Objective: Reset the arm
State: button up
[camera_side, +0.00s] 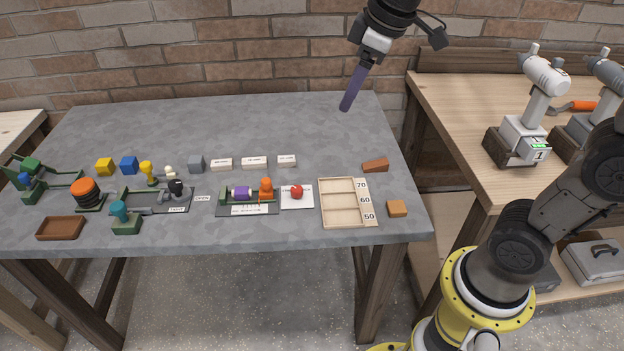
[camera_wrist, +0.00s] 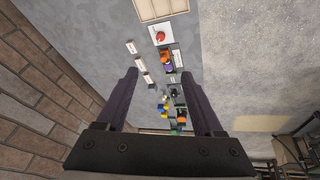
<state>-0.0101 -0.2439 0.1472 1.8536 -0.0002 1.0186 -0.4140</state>
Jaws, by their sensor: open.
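My gripper (camera_side: 350,100) hangs in the air above the back right part of the grey table (camera_side: 240,122), its dark fingers pointing down and slightly left. In the wrist view my gripper (camera_wrist: 168,82) has its two fingers wide apart with nothing between them. It touches no object. My arm rises from the yellow base at the lower right and bends over the table's right end.
The table's front half holds a wooden tray (camera_side: 323,224), a red ball (camera_side: 297,191), brown blocks (camera_side: 376,165), white labelled blocks (camera_side: 254,162) and several coloured parts. A side bench (camera_side: 450,100) with drills (camera_side: 542,80) stands right. A brick wall (camera_side: 200,50) is behind. The table's back is clear.

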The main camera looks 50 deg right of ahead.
jog(key=s+f+m, duration=0.2)
jog(key=s+f, duration=0.1)
jog(key=s, duration=0.5)
jog(key=s+f+m+t, duration=0.1)
jog(key=s+f+m, duration=0.1)
jog(key=s, duration=0.7)
jog(key=shift+d+f+m, duration=0.15)
jog(key=shift+f+m, duration=0.25)
jog(key=shift+f, duration=0.25)
jog(key=shift+s, duration=0.1)
